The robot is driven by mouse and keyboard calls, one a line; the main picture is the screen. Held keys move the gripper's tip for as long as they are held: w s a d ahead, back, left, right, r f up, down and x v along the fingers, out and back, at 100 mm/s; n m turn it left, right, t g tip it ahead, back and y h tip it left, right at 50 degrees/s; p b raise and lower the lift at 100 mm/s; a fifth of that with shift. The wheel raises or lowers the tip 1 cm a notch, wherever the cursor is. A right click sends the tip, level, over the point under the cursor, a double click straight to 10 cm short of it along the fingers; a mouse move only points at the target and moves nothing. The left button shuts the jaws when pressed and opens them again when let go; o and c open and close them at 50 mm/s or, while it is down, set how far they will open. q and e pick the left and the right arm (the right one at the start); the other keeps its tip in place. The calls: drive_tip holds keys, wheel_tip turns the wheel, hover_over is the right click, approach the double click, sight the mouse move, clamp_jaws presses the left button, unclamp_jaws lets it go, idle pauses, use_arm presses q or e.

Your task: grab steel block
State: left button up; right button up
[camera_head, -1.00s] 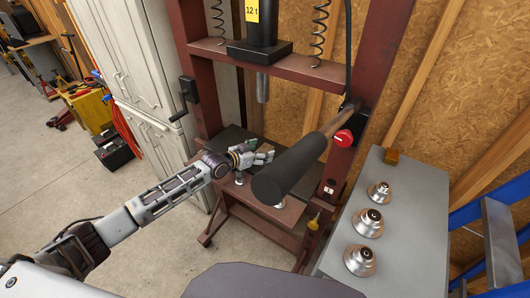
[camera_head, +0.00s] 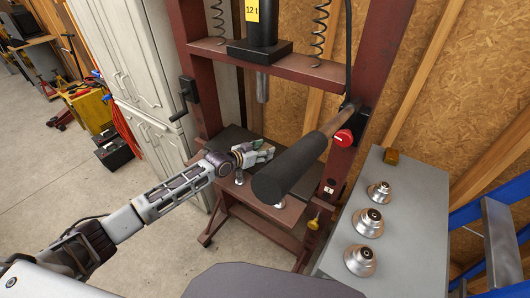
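A dark, flat block (camera_head: 231,138) lies on the bed of the red press, behind my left wrist. I take it for the steel block, though its material is hard to tell at this size. My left gripper (camera_head: 264,151) is over the press bed, just right of the block and behind the thick black handle. Its fingers are small and partly overlapped, so I cannot tell whether they are open or shut or touch anything. My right gripper is not in view.
The press handle (camera_head: 285,175) slants across the front of the bed, close to my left gripper. The press ram (camera_head: 262,88) hangs above the bed. A grey table (camera_head: 408,215) at right holds several round metal parts. A white cabinet (camera_head: 130,60) stands left.

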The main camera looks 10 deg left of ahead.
use_arm(q)
clamp_jaws()
drive_tip(key=shift+r, duration=0.1)
drive_tip(key=shift+w+r, duration=0.1)
drive_tip(key=shift+r, duration=0.05)
wheel_tip(320, 180, up, 10)
idle(0.8)
idle(0.3)
